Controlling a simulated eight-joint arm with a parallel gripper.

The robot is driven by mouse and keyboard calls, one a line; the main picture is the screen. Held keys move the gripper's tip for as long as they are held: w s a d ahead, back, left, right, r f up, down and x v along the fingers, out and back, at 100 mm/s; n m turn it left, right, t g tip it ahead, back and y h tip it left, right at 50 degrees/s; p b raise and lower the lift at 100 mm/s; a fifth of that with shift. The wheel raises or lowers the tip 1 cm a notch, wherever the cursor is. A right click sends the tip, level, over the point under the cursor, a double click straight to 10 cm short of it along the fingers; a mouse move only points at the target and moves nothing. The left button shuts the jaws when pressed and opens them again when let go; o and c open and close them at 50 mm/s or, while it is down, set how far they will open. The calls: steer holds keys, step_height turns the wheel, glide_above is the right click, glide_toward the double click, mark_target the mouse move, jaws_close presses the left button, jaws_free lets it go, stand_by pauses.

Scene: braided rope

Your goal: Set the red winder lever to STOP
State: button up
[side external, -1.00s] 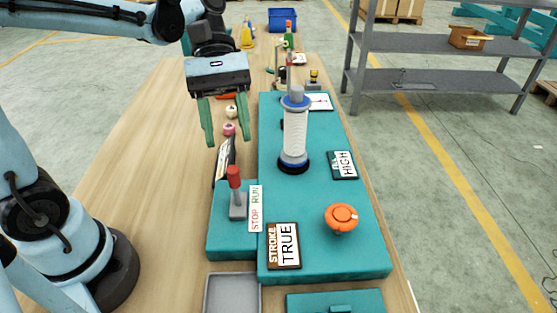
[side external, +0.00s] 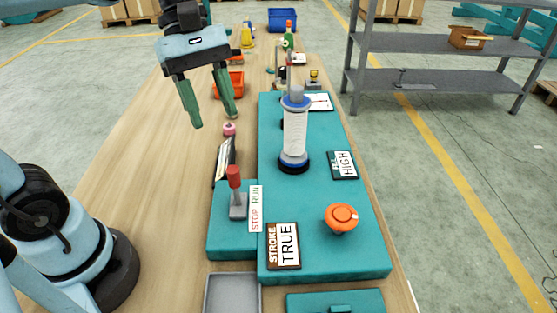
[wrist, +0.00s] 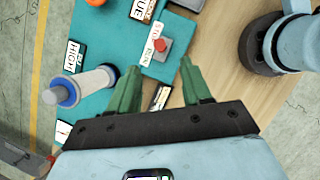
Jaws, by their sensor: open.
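The red winder lever (side external: 234,178) stands on a grey base on the small teal block at the near left of the machine. It is roughly upright. A white label (side external: 256,208) beside it reads STOP at the near end and RUN at the far end. In the wrist view the lever's red top (wrist: 165,46) shows beyond my fingertips, beside the label (wrist: 157,38). My gripper (side external: 214,120) is open and empty, in the air above the table, farther back and left of the lever. Its two green fingers show in the wrist view (wrist: 160,75).
A white spool (side external: 295,135) stands upright on the teal machine, right of the lever. An orange knob (side external: 341,217) and a TRUE sign (side external: 284,246) are nearby. A grey tray (side external: 232,293) lies in front. Bare table is left of the machine.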

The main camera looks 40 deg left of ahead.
mark_target(233, 171)
steer(key=x, duration=1.1)
steer(key=shift+w+a+f, duration=0.15)
steer(key=shift+f, duration=0.3)
steer(key=shift+c, duration=0.2)
jaws_close()
